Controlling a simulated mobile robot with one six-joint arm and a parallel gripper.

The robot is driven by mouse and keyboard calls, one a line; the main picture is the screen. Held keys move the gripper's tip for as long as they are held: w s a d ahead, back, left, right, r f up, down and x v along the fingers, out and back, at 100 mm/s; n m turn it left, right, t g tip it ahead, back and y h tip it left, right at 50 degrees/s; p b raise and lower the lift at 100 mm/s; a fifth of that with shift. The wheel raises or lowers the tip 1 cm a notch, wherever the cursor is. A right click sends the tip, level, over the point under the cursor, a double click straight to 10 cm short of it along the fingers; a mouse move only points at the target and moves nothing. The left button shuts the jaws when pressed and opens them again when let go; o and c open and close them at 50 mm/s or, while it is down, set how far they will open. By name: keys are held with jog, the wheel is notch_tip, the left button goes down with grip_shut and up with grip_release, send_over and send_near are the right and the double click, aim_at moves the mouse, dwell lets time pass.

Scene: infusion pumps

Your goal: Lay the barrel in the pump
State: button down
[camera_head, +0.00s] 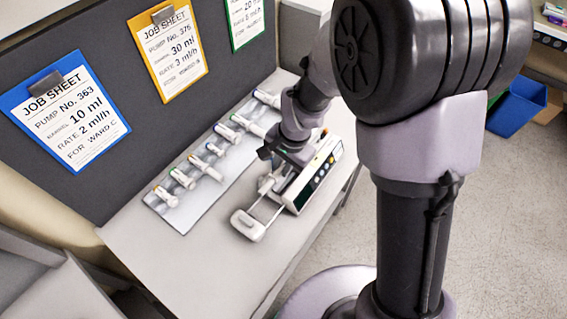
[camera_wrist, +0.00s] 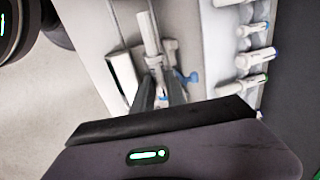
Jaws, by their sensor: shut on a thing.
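The pump (camera_head: 316,172) lies on the bench with its dark screen and buttons facing right. Its pale drive end (camera_head: 249,223) stretches out on rods towards the front left. My gripper (camera_head: 276,160) is low over the pump's left side. In the wrist view, my gripper (camera_wrist: 162,94) is shut on a white barrel (camera_wrist: 151,38), which extends away beyond the fingertips. The pump's edge (camera_wrist: 122,76) shows to the left of the barrel. I cannot tell whether the barrel touches the pump. A small blue part (camera_wrist: 188,77) shows beside the fingers.
A pale rack (camera_head: 188,213) with several other barrels lies left of the pump, near the dark panel (camera_head: 100,165). Job sheets on blue (camera_head: 68,112), yellow (camera_head: 168,48) and green boards hang there. The bench front is clear. A blue bin (camera_head: 517,106) stands on the floor.

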aim_at(281, 185)
jog(key=shift+f+b, duration=2.85)
jog(key=shift+f, duration=0.6)
